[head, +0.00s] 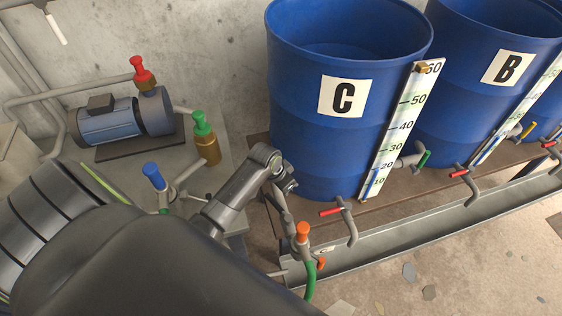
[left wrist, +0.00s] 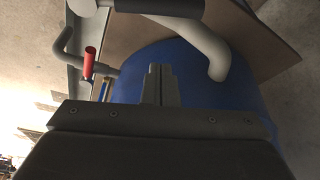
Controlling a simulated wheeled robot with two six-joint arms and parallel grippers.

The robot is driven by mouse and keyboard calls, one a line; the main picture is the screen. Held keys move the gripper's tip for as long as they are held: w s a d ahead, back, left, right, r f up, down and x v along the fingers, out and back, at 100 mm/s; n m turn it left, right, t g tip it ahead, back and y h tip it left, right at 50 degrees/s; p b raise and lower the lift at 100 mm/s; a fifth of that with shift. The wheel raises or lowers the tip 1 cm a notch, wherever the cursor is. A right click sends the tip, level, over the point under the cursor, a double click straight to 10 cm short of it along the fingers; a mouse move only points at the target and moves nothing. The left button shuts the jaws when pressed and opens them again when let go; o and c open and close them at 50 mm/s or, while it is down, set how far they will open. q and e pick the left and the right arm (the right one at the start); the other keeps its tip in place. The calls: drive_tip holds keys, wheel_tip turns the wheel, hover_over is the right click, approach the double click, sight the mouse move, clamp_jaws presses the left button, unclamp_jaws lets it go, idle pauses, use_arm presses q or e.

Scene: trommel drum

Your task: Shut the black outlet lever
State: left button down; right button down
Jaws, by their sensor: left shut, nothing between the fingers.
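My left gripper (head: 287,184) reaches in beside the lower front of the blue drum C (head: 302,140). In the left wrist view its fingers (left wrist: 158,72) are shut together with nothing between them. A thick dark cylinder (left wrist: 158,6) at the top edge of that view may be the black lever's grip. It lies past the fingertips, apart from them, near a grey bent pipe (left wrist: 213,55). In the head view no black lever stands out clearly; my arm hides part of that area. My right gripper is not in view.
A red-handled outlet tap (head: 344,216) sits on the drum's front, above a metal trough (head: 400,232). An orange-capped valve (head: 303,232) with a green hose (head: 310,282) stands close to my gripper. Blue (head: 153,175) and green (head: 202,124) valve handles stand left. The floor in front is open.

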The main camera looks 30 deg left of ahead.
sight(274, 203)
use_arm(q)
drive_tip(key=shift+s+a+f+p, duration=0.3)
drive_tip(key=shift+s+f, duration=0.35)
drive_tip(key=shift+s, duration=0.15)
drive_tip(key=shift+s+a+f+p, duration=0.2)
drive_tip(key=shift+s+f+p, duration=0.1)
drive_tip(key=shift+s+f, duration=0.4)
